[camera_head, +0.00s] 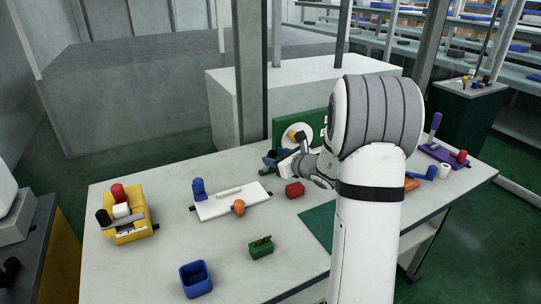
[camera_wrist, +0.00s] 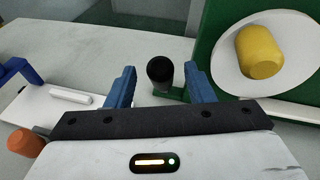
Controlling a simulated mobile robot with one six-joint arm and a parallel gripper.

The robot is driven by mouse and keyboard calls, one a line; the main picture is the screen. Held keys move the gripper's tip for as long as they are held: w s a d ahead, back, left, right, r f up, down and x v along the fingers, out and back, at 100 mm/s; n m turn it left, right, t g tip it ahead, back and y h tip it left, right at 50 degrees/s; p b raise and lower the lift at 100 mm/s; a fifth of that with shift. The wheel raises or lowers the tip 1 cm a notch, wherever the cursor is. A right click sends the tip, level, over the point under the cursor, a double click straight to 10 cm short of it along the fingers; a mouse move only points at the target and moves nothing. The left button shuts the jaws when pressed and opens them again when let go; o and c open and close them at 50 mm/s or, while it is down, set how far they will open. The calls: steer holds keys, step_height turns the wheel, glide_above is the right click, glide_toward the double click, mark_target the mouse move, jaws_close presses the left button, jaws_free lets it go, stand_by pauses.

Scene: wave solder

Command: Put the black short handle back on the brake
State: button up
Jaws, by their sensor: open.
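A short black cylinder (camera_wrist: 160,72), which looks like the black short handle, stands between the blue fingertips of my gripper (camera_wrist: 160,85) in the wrist view. The fingers are apart, with a gap visible on either side of it. Its lower end is near a green base (camera_wrist: 172,95), and I cannot tell whether it is seated there. In the head view my gripper (camera_head: 280,158) is at the back of the table, in front of a green panel (camera_head: 284,127) with a white disc and yellow knob (camera_wrist: 262,52). I cannot tell which fixture is the brake.
A white plate (camera_head: 218,206) with a blue bracket and an orange knob lies left of my gripper. A yellow fixture (camera_head: 140,207), a blue box (camera_head: 196,281), a green block (camera_head: 261,248) and a red block (camera_head: 295,190) stand on the table (camera_head: 170,265). My arm hides part of the right side.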

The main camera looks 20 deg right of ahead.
steer(key=v, duration=0.3)
steer(key=shift+s+d, duration=0.15)
steer(key=shift+s, duration=0.15)
steer(key=shift+c, duration=0.2)
